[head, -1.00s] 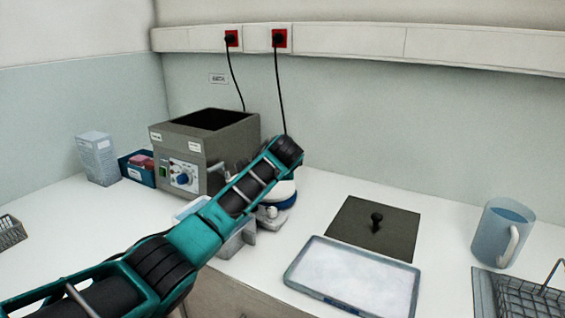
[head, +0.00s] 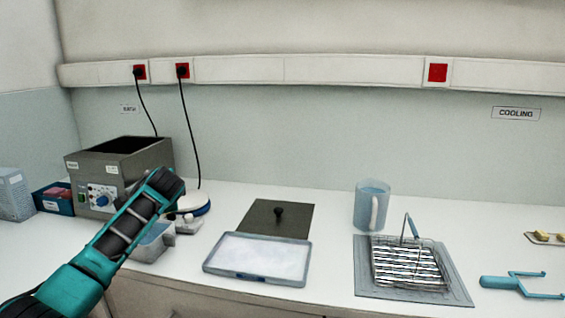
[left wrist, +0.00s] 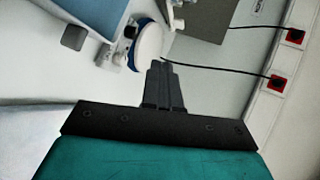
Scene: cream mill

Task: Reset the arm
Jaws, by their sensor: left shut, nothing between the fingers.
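My left arm, teal and black, comes in from the lower left in the head view and reaches up over the counter. Its end is in front of the grey water bath (head: 125,158). My left gripper shows in the left wrist view (left wrist: 163,75); its dark fingers are together with nothing between them. Beyond the fingertips is a round white-topped device with a blue rim (left wrist: 149,42), which also shows beside the arm's end in the head view (head: 190,205). In the head view the gripper's fingers are hidden or too small to make out. My right gripper is not in view.
A white-filled tray (head: 258,258), a dark lid with a knob (head: 295,222), a blue jug (head: 371,206) and a wire rack (head: 408,265) on a grey tray stand to the right. A blue forked tool (head: 500,283) lies farther right. Two black cables run down the wall.

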